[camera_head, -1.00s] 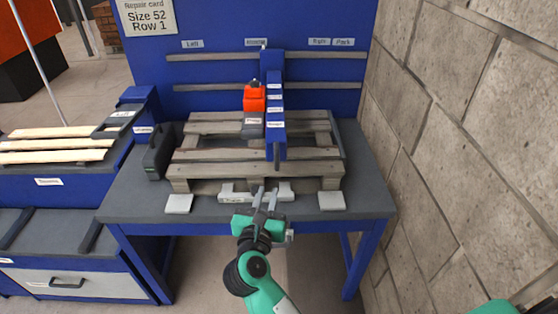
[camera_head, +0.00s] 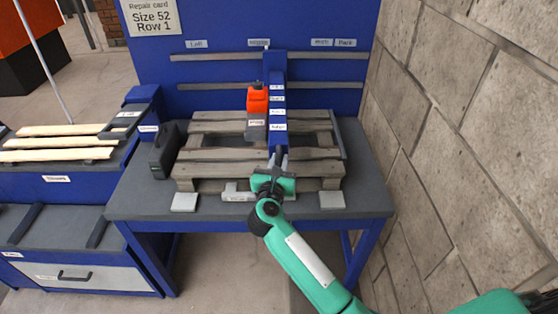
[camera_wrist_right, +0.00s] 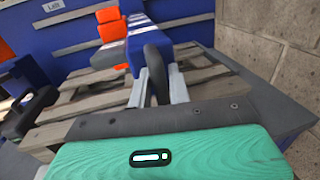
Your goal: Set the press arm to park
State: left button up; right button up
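The press arm (camera_head: 274,95) is a blue beam reaching forward from the two rails on the backboard. It stands under the middle label, left of the Park label (camera_head: 346,43). Its dark handle (camera_wrist_right: 157,68) hangs at the front end in the right wrist view. My right gripper (camera_head: 277,160) is at this front end, with its fingers (camera_wrist_right: 158,88) on either side of the handle. The fingers look open; contact with the handle is not clear. My left gripper is not in view.
An orange press unit (camera_head: 258,100) sits at the beam's left side above a wooden pallet (camera_head: 215,155). A dark case (camera_head: 164,150) stands left of the pallet. A stone wall (camera_head: 470,120) closes the right side. Rails (camera_head: 330,55) run clear to the right.

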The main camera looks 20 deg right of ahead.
grip_shut()
jog(key=s+d+p, duration=0.2)
jog(key=s+d, duration=0.1)
jog(key=d, duration=0.7)
jog(key=s+d+p, duration=0.3)
jog(key=d, duration=0.8)
jog(key=s+d+p, duration=0.2)
jog(key=s+d, duration=0.1)
jog(key=d, duration=0.8)
jog(key=shift+s, duration=0.1)
grip_release()
jog(key=shift+d, duration=0.1)
